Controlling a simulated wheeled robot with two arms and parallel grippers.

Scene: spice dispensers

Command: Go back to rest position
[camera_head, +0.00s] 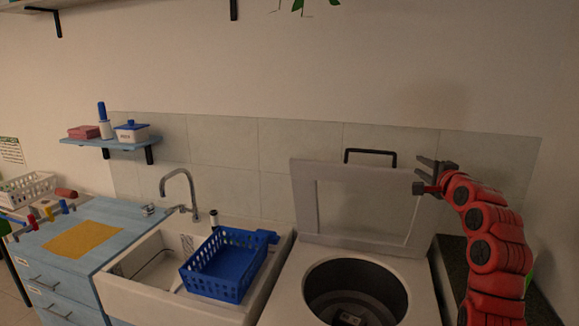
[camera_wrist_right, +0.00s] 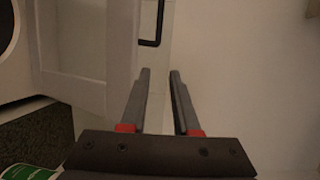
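My right gripper (camera_head: 432,176) is raised in front of the tiled wall, just right of the open lid of a white top-loading machine. In the right wrist view, its two grey fingers (camera_wrist_right: 158,88) stand apart with nothing between them. The red right arm comes up from the lower right. The raised lid (camera_head: 345,200) has a black handle (camera_head: 370,153) on top; the handle also shows in the right wrist view (camera_wrist_right: 152,43), beyond the fingers. My left gripper does not show in either view.
The machine's round drum (camera_head: 355,285) is open. A blue basket (camera_head: 228,265) sits over the white sink (camera_head: 150,300). A blue counter with a yellow cloth (camera_head: 82,240) stands at left, below a blue wall shelf (camera_head: 110,144) with small containers. The wall ahead is clear.

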